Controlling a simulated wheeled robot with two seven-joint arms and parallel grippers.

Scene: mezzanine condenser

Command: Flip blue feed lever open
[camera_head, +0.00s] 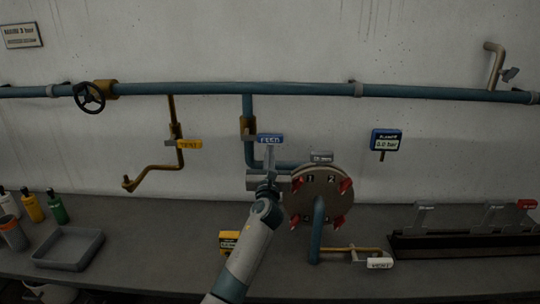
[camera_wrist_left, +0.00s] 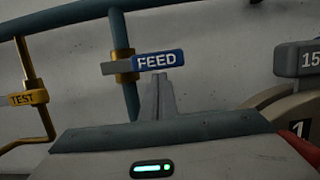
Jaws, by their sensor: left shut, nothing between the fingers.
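The blue feed lever (camera_head: 270,138), marked FEED, sticks out level to the right from a brass valve (camera_head: 247,126) on a blue pipe drop. In the left wrist view the lever (camera_wrist_left: 158,60) lies crosswise to the vertical pipe. My left gripper (camera_head: 269,150) is shut and empty. Its fingertips are just below the lever; in the left wrist view the fingertips (camera_wrist_left: 160,76) reach up to the lever's lower edge. I cannot tell whether they touch it. My right gripper is not in view.
A yellow TEST lever (camera_head: 189,144) is to the left. A round flange with red clamps (camera_head: 322,196) stands close to the right of my left gripper. A blue gauge (camera_head: 386,140) reads 0.0 bar. A grey tray (camera_head: 68,248) is on the bench at left.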

